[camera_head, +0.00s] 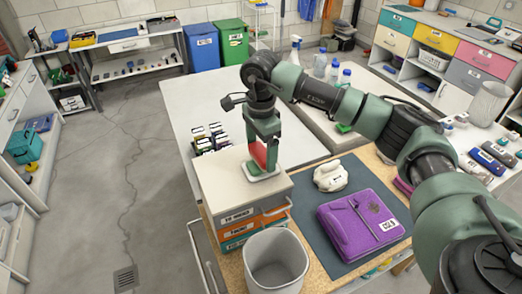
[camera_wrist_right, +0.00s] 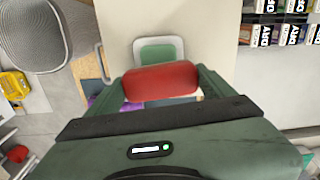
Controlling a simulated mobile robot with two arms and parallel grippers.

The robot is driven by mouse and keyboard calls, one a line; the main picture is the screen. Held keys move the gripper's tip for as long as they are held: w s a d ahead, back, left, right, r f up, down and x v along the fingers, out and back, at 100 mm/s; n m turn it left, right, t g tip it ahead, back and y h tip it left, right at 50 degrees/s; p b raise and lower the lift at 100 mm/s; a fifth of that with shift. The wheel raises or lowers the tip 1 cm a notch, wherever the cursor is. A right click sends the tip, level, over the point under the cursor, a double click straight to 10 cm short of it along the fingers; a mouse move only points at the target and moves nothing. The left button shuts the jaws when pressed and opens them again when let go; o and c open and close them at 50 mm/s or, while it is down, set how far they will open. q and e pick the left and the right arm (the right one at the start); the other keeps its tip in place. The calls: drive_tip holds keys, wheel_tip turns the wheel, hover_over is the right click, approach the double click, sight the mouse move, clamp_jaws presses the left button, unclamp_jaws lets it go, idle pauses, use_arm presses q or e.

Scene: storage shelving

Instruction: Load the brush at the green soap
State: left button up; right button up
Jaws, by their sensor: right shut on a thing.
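My right gripper (camera_head: 265,143) is shut on the red brush (camera_wrist_right: 160,82), seen between the fingers in the right wrist view. The red also shows in the head view (camera_head: 258,155). The brush's bristles are hidden. The green soap (camera_wrist_right: 158,52) sits in a white dish (camera_wrist_right: 140,41) with rounded corners. In the head view the dish (camera_head: 264,177) lies on the drawer unit's white top, directly beneath the gripper. The soap is hidden there by the gripper. I cannot tell whether the brush touches the soap. My left gripper is not in view.
The small drawer unit (camera_head: 237,217) stands on the workbench. A grey bin (camera_head: 276,262) is in front of it. A white object (camera_head: 330,176) and a folded purple cloth (camera_head: 352,222) lie on the dark mat to the right. Several labelled boxes (camera_head: 211,138) stand behind the unit.

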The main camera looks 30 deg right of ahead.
sight(261, 151)
drive_tip(key=shift+s+f+b, duration=0.1)
drive_tip(key=shift+f+b, duration=0.4)
drive_tip(key=shift+b, duration=0.05)
idle(1.6)
drive_tip(key=shift+r+p, duration=1.9)
drive_tip(key=shift+r, duration=1.7)
drive_tip(key=shift+f, duration=0.1)
